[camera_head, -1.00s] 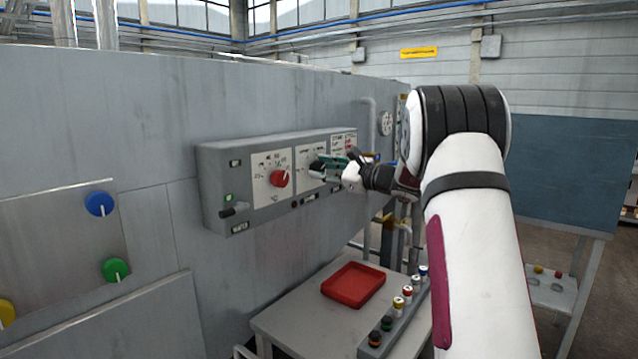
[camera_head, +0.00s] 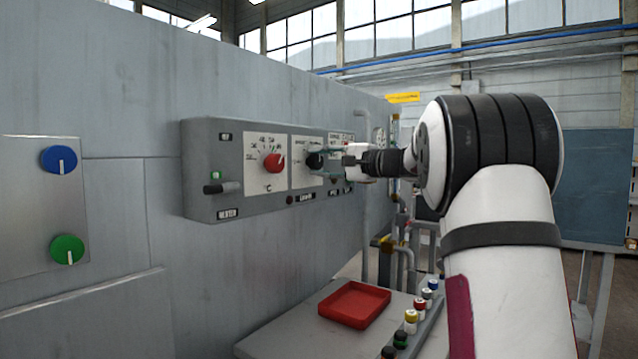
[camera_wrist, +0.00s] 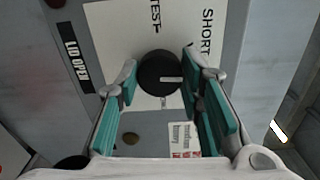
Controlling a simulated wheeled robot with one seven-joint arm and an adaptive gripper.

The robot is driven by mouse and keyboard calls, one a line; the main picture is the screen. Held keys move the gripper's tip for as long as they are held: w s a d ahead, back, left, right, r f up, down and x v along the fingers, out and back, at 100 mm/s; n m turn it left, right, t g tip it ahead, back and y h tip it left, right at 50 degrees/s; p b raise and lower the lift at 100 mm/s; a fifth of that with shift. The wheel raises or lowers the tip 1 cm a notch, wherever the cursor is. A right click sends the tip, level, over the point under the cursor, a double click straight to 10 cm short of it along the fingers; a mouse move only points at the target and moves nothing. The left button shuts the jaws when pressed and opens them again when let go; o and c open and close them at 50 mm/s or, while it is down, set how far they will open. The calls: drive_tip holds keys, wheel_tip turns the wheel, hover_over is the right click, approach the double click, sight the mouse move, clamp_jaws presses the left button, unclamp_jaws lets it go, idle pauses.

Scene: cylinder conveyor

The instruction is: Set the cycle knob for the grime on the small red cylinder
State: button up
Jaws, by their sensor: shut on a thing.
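The black cycle knob (camera_head: 314,160) is on a white dial plate on the grey control box. In the wrist view the knob (camera_wrist: 158,74) has a white pointer mark towards the right, with the words TEST and SHORT printed beyond it. My gripper (camera_head: 332,161) has its teal fingers on either side of the knob, and the wrist view shows the gripper (camera_wrist: 160,72) shut on it. Several small cylinders with coloured tops (camera_head: 411,317) stand in a rack at the lower right.
A red temperature knob (camera_head: 273,163) is just left of the cycle knob, and a dark lever (camera_head: 222,188) is at the box's left end. A red tray (camera_head: 354,304) lies on the table below. Pipes (camera_head: 364,235) rise right of the box.

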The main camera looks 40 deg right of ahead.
drive_tip(key=n+b, duration=0.1)
drive_tip(key=b, duration=0.1)
drive_tip(key=n+b, duration=0.2)
drive_tip(key=shift+f+n, duration=0.3)
drive_tip(key=n+b, duration=0.3)
drive_tip(key=shift+r+b, duration=0.1)
drive_tip(key=shift+b, duration=0.2)
drive_tip(key=o, duration=1.2)
drive_tip(key=shift+r, duration=0.1)
drive_tip(key=shift+c, duration=0.2)
drive_tip(key=v, duration=1.2)
